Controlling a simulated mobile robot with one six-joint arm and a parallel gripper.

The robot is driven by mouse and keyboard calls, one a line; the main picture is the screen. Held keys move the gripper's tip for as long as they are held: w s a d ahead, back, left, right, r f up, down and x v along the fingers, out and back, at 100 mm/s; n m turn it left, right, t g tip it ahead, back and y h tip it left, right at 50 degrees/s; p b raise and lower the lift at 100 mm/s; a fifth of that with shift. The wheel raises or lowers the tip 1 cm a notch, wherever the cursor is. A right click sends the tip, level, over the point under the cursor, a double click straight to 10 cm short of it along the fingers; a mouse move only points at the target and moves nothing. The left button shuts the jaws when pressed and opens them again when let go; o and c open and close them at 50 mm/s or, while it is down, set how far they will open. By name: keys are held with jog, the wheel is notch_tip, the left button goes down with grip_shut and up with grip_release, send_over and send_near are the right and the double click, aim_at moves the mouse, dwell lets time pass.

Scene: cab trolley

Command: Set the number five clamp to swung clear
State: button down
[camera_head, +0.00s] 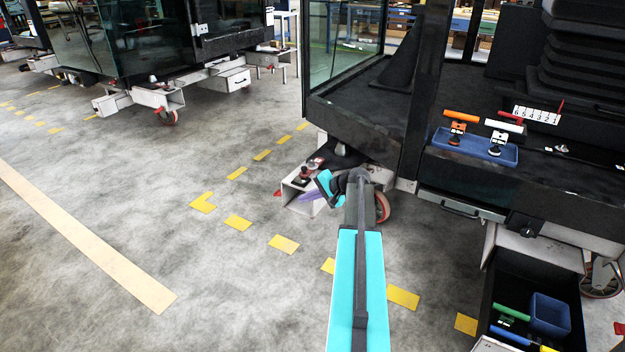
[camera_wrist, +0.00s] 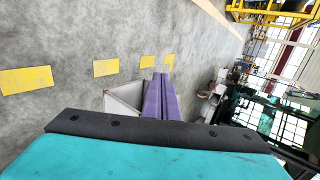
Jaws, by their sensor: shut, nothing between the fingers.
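A clamp (camera_head: 303,174) with a dark body and red parts sits on the pale corner bracket (camera_head: 293,196) of the near cab trolley; no number on it is legible. My gripper (camera_head: 306,197), with purple fingers, is at this bracket, in front of and just below the clamp. Its fingers (camera_wrist: 161,78) are together and empty in the wrist view. There a pale bracket wall (camera_wrist: 124,97) shows just left of the fingers, and the clamp cannot be made out. My wrist and arm hide part of the bracket; I cannot tell whether the fingers touch it.
A blue tray (camera_head: 452,151) with orange-handled and white-handled tools lies on the cab floor beside a numbered strip (camera_head: 537,115). An open drawer (camera_head: 497,264) at lower right holds a blue bin. Another trolley (camera_head: 163,98) stands at the back left. The floor on the left is clear.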

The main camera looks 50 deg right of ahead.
jog(key=s+d+r+m+t+h+b, duration=0.1)
jog(key=s+d+r, duration=0.1)
jog(key=d+r, duration=0.2)
jog(key=s+d+r+m+t+b, duration=0.1)
jog(key=d+r, duration=0.3)
jog(key=d, duration=0.5)
jog(key=shift+s+d+t+h+b, duration=0.25)
jog(key=shift+s+h+b, duration=0.2)
jog(key=shift+s, duration=0.35)
jog(key=shift+w+a, duration=0.1)
jog(key=b+x, duration=0.4)
jog(key=x, duration=0.8)
jog(key=shift+w+r, duration=0.1)
jog(key=shift+w, duration=0.1)
jog(key=shift+w+a+b, duration=0.1)
jog(key=shift+w+b, duration=0.4)
jog(key=shift+w, duration=0.3)
